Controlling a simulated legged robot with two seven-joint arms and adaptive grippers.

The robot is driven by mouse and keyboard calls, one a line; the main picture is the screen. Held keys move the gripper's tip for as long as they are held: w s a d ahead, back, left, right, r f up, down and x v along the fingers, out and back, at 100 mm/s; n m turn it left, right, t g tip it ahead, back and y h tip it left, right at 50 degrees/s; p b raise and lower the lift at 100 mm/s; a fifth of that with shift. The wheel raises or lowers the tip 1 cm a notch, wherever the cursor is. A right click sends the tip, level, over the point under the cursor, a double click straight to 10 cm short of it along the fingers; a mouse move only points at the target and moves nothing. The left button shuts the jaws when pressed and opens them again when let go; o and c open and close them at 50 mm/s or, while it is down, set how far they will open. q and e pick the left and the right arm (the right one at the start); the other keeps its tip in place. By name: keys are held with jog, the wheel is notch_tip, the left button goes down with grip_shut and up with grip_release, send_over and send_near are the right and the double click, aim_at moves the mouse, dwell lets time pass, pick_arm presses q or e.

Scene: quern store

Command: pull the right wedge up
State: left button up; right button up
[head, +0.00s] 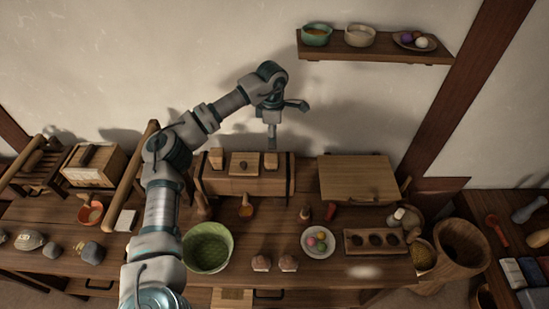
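A long wooden press-like box (243,187) stands at the back of the bench against the wall. A pale right wedge (271,161) stands upright in its top on the right, and a similar left wedge (216,159) stands on the left. A wooden block with a small knob (244,167) sits between them. My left gripper (272,146) points down directly over the right wedge, its tips at or just above the wedge's top. The fingers look narrow from here; I cannot tell whether they are open, shut or touching the wedge. My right gripper is out of view.
A green bowl (208,247) stands on the bench below my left arm. A plate of coloured balls (318,241) and a tray with hollows (375,241) lie to the right. A wooden board (358,180) is right of the box. A shelf (375,52) hangs above right.

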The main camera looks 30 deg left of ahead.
aim_at(271, 158)
pick_arm(q)
jog(key=f, duration=0.3)
jog(key=a+f+b, duration=0.1)
jog(key=f, duration=0.7)
jog(key=shift+w+a+f, duration=0.15)
jog(key=shift+a+f, duration=0.05)
jog(key=shift+f, duration=0.05)
jog(key=shift+d+f, duration=0.2)
jog(key=shift+f, duration=0.1)
jog(key=shift+d+f, duration=0.1)
jog(key=shift+d, duration=0.2)
jog(key=shift+a, duration=0.35)
jog(key=c, duration=1.1)
grip_shut()
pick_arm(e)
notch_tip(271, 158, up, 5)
pick_arm(q)
notch_tip(271, 158, up, 4)
jog(key=shift+d+f+p, duration=0.1)
jog(key=shift+f+p, duration=0.15)
jog(key=shift+p, duration=0.9)
jog(key=shift+w, duration=0.15)
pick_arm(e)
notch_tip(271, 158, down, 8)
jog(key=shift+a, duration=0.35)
